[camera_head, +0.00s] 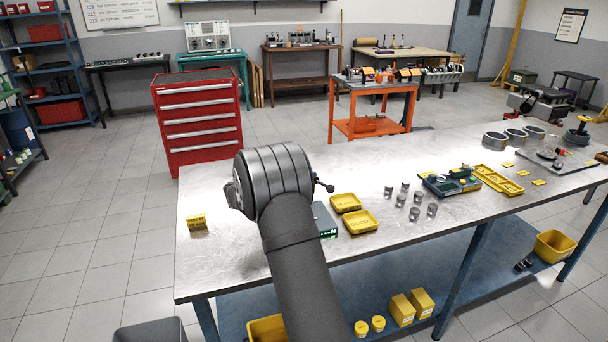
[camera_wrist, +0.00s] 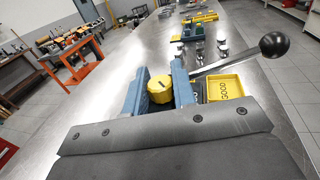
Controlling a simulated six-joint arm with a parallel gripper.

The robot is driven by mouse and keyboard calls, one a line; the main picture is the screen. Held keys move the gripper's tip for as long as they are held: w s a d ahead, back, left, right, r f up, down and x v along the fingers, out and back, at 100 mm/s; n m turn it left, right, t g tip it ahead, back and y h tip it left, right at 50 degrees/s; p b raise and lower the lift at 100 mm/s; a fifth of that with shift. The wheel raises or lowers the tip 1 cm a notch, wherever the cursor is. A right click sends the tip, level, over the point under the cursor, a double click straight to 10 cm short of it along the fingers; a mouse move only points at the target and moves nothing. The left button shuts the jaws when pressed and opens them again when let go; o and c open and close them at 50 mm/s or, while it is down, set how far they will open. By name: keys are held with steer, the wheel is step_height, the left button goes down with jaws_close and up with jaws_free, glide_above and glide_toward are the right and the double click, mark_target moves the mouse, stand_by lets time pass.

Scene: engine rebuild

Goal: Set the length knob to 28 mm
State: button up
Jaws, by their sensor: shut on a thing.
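In the wrist view, a round yellow knob (camera_wrist: 160,92) with a dark mark on its top sits between the two blue fingers of my gripper (camera_wrist: 159,90). The fingers are closed on its sides. A metal lever (camera_wrist: 235,62) with a black ball end rises just right of the fingers. In the head view, my arm hides the gripper and the knob. The side of a grey-green device (camera_head: 325,219) shows beside my arm, and the lever's black ball (camera_head: 329,188) shows above it. No scale or mm reading is legible.
Two yellow trays (camera_head: 361,221) lie right of the device; one reads GOOD in the wrist view (camera_wrist: 225,88). Several metal cylinders (camera_head: 415,213) stand further right on the steel bench (camera_head: 260,270). A small yellow block (camera_head: 197,222) sits at the left.

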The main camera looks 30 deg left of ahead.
steer(key=shift+n+t+y, duration=0.3)
steer(key=shift+n+y, duration=0.1)
steer(key=shift+y, duration=0.2)
steer(key=n+t+y, duration=0.1)
steer(key=n+y, duration=0.1)
steer(key=y, duration=0.1)
steer(key=n+t+y, duration=0.1)
steer(key=n+y, duration=0.1)
steer(key=y, duration=0.1)
steer(key=shift+n+y, duration=0.3)
steer(key=shift+y, duration=0.1)
steer(key=shift+n+g+y, duration=0.2)
steer(key=shift+n+y, duration=1.05)
steer(key=shift+y, duration=0.7)
steer(key=shift+n+g+y, duration=0.2)
steer(key=shift+n+y, duration=1.05)
steer(key=shift+y, duration=0.7)
steer(key=shift+a+y, duration=0.1)
steer(key=shift+y, duration=0.2)
steer(key=o, duration=1)
steer(key=shift+s, duration=0.1)
steer(key=v, duration=1.7)
steer(key=shift+s+r, duration=0.1)
steer(key=shift+r, duration=0.15)
steer(key=shift+c, duration=0.3)
